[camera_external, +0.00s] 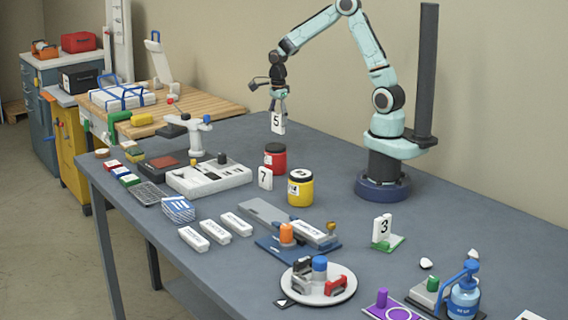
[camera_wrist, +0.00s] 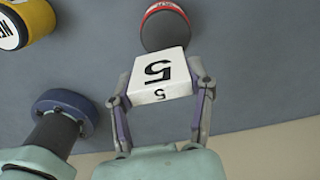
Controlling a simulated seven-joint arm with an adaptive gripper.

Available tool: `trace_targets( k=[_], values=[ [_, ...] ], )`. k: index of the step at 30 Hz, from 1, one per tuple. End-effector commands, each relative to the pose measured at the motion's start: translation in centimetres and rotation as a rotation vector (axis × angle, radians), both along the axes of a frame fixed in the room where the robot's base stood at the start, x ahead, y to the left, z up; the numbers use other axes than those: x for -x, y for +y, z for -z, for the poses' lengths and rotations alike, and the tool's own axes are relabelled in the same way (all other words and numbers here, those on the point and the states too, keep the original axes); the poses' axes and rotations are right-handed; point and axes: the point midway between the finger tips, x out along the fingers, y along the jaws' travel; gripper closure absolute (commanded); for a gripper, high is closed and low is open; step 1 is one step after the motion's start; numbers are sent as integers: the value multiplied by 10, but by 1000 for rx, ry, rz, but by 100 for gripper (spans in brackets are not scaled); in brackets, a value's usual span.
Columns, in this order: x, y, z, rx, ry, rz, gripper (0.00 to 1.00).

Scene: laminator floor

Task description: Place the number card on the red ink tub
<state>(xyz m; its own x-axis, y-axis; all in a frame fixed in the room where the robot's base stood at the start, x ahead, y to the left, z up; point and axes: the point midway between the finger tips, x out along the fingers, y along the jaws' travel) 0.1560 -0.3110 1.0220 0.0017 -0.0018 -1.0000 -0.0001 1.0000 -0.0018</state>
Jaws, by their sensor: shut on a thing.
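My gripper (camera_external: 279,98) is shut on a white number card marked 5 (camera_external: 278,122). The card hangs upright above the table, a little above and behind the red ink tub (camera_external: 275,157), not touching it in the outside view. In the wrist view my gripper (camera_wrist: 160,92) has a finger on each side of the card (camera_wrist: 158,74), with the 5 facing the camera. The red tub (camera_wrist: 165,27) shows just beyond the card, its dark lid partly hidden by the card.
A yellow tub (camera_external: 300,188) stands right of the red one, with a 7 card (camera_external: 265,177) in front. A 3 card (camera_external: 381,229) stands on a green base. A white tray (camera_external: 208,177) lies left. The table behind the red tub is clear.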

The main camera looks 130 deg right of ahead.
Motion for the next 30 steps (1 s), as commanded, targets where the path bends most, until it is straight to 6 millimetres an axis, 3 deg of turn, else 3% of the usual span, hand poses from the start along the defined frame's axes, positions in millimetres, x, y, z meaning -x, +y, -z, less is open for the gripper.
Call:
trace_targets(
  k=[11,23,24,25,26,30],
  values=[
    [-4,-9,41,-3,2,0,82],
    [-4,-9,46,-1,1,0,82],
    [-4,-9,46,0,1,0,37],
    [-4,-9,46,0,1,0,28],
    [-4,-9,46,0,1,0,21],
    [-4,-9,46,0,1,0,21]
  ],
)
